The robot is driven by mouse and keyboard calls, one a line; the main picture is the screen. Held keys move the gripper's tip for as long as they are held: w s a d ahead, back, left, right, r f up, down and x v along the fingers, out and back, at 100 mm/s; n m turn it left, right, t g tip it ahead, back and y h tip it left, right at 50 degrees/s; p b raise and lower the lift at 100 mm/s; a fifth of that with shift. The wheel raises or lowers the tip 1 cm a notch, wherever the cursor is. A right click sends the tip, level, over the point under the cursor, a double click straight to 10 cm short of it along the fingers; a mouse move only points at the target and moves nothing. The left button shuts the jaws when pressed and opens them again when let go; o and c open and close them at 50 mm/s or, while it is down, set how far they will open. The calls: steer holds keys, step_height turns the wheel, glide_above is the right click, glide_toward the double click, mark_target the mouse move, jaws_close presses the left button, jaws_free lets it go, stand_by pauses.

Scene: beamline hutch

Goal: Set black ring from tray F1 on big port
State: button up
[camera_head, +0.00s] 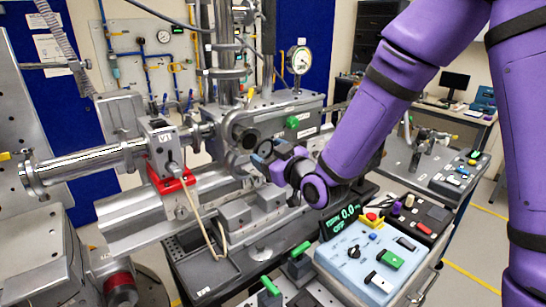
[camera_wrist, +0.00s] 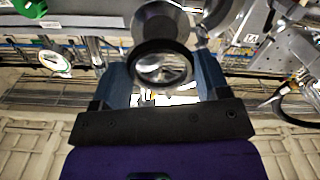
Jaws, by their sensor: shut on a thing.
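My gripper (camera_wrist: 163,80) is shut on a black ring (camera_wrist: 163,47), with one blue-grey finger on each side of it. Through the ring's opening I see bright metal. A round metal port (camera_wrist: 158,20), which looks like the big port, lies just beyond the ring in the wrist view. In the head view my gripper (camera_head: 262,158) is close to the front of the port (camera_head: 247,135) on the steel chamber. The ring is hard to make out there, and I cannot tell whether it touches the port.
A steel tube with flanges (camera_head: 88,160) runs left of the port on a red clamp (camera_head: 172,183). A dial gauge (camera_head: 299,60) stands behind. Below my arm are a light-blue control box (camera_head: 365,262) and green-handled clamps (camera_head: 298,250).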

mark_target(250, 143)
steer(key=shift+x, duration=2.4)
steer(key=shift+w+a, duration=0.25)
steer(key=shift+w, duration=0.2)
steer(key=o, duration=1)
steer(key=shift+s+f, duration=0.1)
